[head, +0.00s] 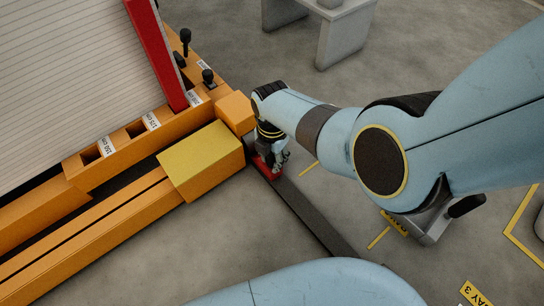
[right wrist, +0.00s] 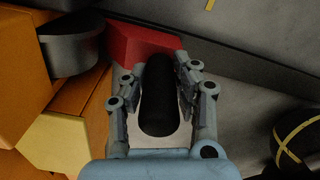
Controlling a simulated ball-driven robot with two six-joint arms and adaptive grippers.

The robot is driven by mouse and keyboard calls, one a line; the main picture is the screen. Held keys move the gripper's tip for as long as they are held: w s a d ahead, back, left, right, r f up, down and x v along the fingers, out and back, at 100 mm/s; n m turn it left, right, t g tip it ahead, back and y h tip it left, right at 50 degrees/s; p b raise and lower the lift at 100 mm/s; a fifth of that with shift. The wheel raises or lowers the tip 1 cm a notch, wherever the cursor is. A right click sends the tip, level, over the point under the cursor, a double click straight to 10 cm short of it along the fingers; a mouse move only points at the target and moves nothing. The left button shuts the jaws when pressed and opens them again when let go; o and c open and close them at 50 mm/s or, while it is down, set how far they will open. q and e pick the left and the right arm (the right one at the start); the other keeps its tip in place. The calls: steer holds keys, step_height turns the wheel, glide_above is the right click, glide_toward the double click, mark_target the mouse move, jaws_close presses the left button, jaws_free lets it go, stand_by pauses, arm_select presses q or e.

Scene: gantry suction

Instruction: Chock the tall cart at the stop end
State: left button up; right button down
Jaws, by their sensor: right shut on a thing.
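My right gripper (head: 271,154) is low near the floor at the near corner of the orange cart frame (head: 120,215). In the right wrist view its fingers (right wrist: 158,78) are shut around a black handle (right wrist: 158,105). A red chock (right wrist: 145,43) lies just beyond the fingers, at the handle's far end. It also shows in the head view (head: 265,170), beside the dark floor strip. A dark grey round wheel (right wrist: 72,50) is left of the chock; whether they touch cannot be told. My left gripper is not in view.
The frame carries a large pale slatted panel (head: 70,80), a red post (head: 158,55), a yellow block (head: 200,158) and black levers (head: 185,40). A dark strip (head: 305,212) runs along the floor. A grey table (head: 345,30) stands behind. Floor right of the frame is largely clear.

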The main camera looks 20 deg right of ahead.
steer(key=shift+f, duration=0.3)
steer(key=c, duration=0.9)
jaws_free()
steer(key=shift+c, duration=0.2)
steer(key=shift+d+r, duration=0.1)
steer(key=shift+r, duration=3.7)
